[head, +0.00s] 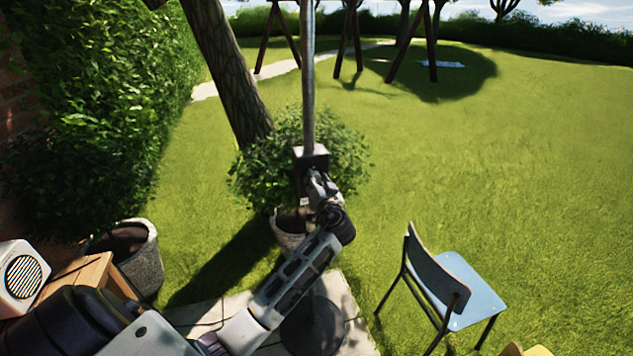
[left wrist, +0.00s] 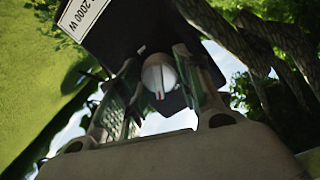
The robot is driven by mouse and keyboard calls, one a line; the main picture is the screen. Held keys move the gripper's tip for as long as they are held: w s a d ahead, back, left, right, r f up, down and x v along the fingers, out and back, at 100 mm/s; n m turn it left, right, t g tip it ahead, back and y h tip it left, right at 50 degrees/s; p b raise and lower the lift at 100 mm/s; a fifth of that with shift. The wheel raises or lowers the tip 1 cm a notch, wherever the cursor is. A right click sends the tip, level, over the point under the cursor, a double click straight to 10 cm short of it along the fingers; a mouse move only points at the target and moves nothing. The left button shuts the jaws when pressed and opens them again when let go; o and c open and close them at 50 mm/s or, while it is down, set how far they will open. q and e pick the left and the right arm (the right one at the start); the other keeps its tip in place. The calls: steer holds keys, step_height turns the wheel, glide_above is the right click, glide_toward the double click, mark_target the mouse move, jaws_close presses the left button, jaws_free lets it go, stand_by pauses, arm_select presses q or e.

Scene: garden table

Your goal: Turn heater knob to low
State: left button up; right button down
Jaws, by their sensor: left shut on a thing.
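The heater's metal pole (head: 308,80) stands upright on a dark round base (head: 312,325). A control box (head: 311,160) is fixed on the pole. In the left wrist view the dark box (left wrist: 125,32) carries a white label reading 2000 W. The knob (left wrist: 159,76) is round and whitish, with a small reddish mark. My left gripper (head: 316,178) is at the front of the box. In the left wrist view its fingers (left wrist: 158,88) stand on either side of the knob and are shut on it. My right gripper is not in view.
A bush in a pot (head: 290,232) stands behind the pole. A blue-seated chair (head: 465,285) is at the right. A white speaker-like box (head: 20,278) sits on a wooden surface at the left, near an empty-looking planter (head: 143,262). Open lawn lies beyond.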

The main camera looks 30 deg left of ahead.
arm_select(q)
steer(key=shift+d+m+g+p, duration=0.1)
steer(key=shift+m+g+p, duration=0.4)
steer(key=shift+m+p, duration=3.25)
steer(key=m+b, duration=0.3)
steer(key=shift+f+m, duration=0.1)
steer(key=shift+m, duration=0.15)
steer(key=o, duration=1)
steer(key=shift+o, duration=0.2)
steer(key=v, duration=1.2)
steer(key=shift+w+f, duration=0.1)
steer(key=shift+f, duration=0.05)
